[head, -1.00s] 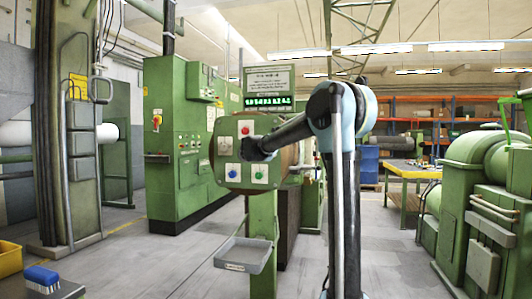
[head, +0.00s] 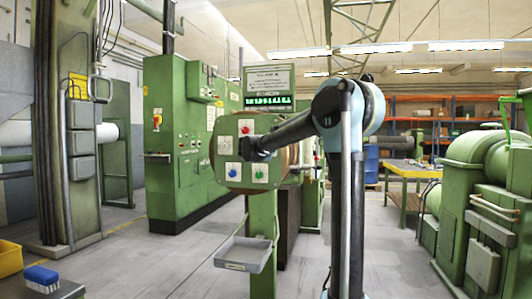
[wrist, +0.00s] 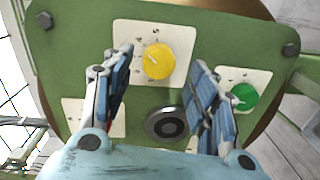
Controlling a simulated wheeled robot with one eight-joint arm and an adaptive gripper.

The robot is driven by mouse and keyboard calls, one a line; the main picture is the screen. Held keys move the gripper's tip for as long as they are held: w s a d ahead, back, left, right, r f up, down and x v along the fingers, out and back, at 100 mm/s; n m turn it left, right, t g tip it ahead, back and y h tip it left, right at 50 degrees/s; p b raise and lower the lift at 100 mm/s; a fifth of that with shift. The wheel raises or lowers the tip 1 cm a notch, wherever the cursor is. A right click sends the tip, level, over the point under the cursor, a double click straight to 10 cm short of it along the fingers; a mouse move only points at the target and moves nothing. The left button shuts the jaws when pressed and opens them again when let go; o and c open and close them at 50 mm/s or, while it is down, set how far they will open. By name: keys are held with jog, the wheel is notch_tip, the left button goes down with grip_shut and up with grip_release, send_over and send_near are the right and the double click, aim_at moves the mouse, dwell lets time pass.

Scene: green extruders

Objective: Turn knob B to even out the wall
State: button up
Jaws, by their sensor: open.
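A green control panel (head: 238,180) carries several coloured knobs on white plates. In the head view a red knob (head: 244,129) is at the top, a blue knob (head: 232,171) lower left and a green knob (head: 260,172) lower right. My gripper (head: 250,149) is close in front of the panel's middle. In the wrist view its open fingers (wrist: 160,64) stand either side of a yellow knob (wrist: 157,61), with gaps; contact is not visible. The green knob (wrist: 243,97) is beside the right finger. I cannot read which knob is B.
A dark round fitting (wrist: 167,122) sits at the panel's middle. A green-lit display (head: 269,101) stands above the panel and a grey tray (head: 243,254) hangs below. A blue brush (head: 42,275) lies at lower left. A green machine (head: 486,215) is at right; the floor between is clear.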

jog(key=v, duration=0.9)
jog(key=shift+s, duration=0.2)
jog(key=shift+f, duration=0.1)
jog(key=s+d+f+m+g, duration=0.8)
jog(key=s+d+f+g, duration=0.1)
jog(key=s+d+f, duration=1.25)
jog(key=s+a+f+m+g+y, duration=0.1)
jog(key=s+f+m+g+y, duration=0.1)
jog(key=s+f, duration=0.9)
jog(key=s+a+f+m+g+y, duration=0.2)
jog(key=s+f+m+g+y, duration=0.1)
jog(key=s+f, duration=0.8)
jog(key=s, duration=0.3)
jog(key=shift+s+a, duration=0.3)
jog(key=shift+s, duration=0.05)
